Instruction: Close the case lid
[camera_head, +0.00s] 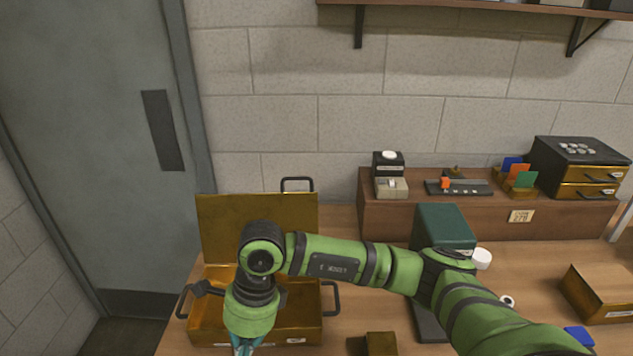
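The brass-coloured case (206,318) stands open on the left part of the table. Its lid (222,218) is raised roughly upright at the back, with a dark handle (298,185) at its top edge. My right arm comes in from the right and crosses over the case, hiding part of the lid and much of the inside. My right gripper (245,347) points down near the case's front edge, with teal fingers cut off by the bottom of the picture. Its opening cannot be made out. I cannot tell whether it touches the case. My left gripper is not in view.
A dark green box-like object (443,226) stands right of the case, partly behind my arm. A wooden riser (430,205) at the back holds small devices, coloured cards and a drawer box (578,165). A brass box (600,295) is at right, a smaller one (381,344) in front.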

